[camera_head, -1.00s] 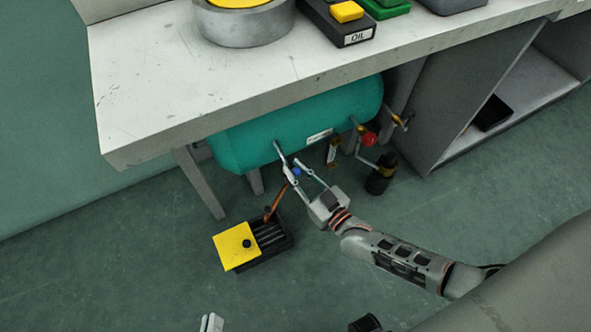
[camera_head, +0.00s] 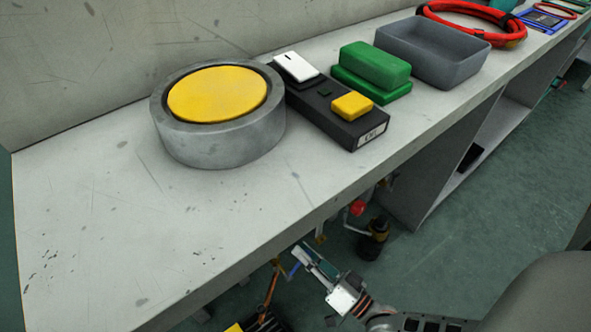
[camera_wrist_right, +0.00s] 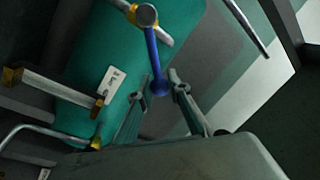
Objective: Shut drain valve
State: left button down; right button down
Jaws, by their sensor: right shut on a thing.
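A valve (camera_wrist_right: 147,17) with a blue lever (camera_wrist_right: 154,60) sits in the right wrist view, on a pipe by the teal tank (camera_wrist_right: 88,82). The lever runs down the picture from the valve, and its rounded end lies between my fingers. In the head view a small part of the blue lever (camera_head: 295,270) shows below the bench edge. My right gripper (camera_head: 312,262) is there, shut on the lever; it also shows in the right wrist view (camera_wrist_right: 158,88). The bench hides the tank and most of the valve in the head view. My left gripper is out of view.
The bench (camera_head: 90,230) overhangs my right gripper. A red knob (camera_head: 357,208) and a dark, yellow-banded part (camera_head: 373,240) are close on the right. A yellow-topped box (camera_head: 235,328) is partly visible at the bottom. Yellow-ended pipes (camera_wrist_right: 50,85) flank the tank.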

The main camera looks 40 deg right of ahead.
jog(key=shift+d+f+m, duration=0.5)
jog(key=shift+f+m, duration=0.15)
jog(key=shift+m, duration=0.45)
jog(key=shift+d+f+m+t+h, duration=0.15)
jog(key=shift+d+f+m+h, duration=0.2)
jog(key=shift+f+m, duration=0.8)
jog(key=shift+d+f+m+t+h, duration=0.2)
jog(key=shift+f+m+h, duration=0.3)
jog(key=shift+m, duration=1.2)
jog(key=shift+d+f+m+t+h, duration=0.15)
jog(key=shift+d+f+m+h, duration=0.15)
jog(key=shift+f+m, duration=0.9)
jog(key=shift+a+r+m, duration=0.1)
jog(key=shift+r+m, duration=0.2)
jog(key=shift+m, duration=0.05)
jog(key=c, duration=1.8)
grip_release()
jog(key=shift+c, duration=0.2)
jog(key=shift+r, duration=0.15)
notch_tip(320, 180, up, 10)
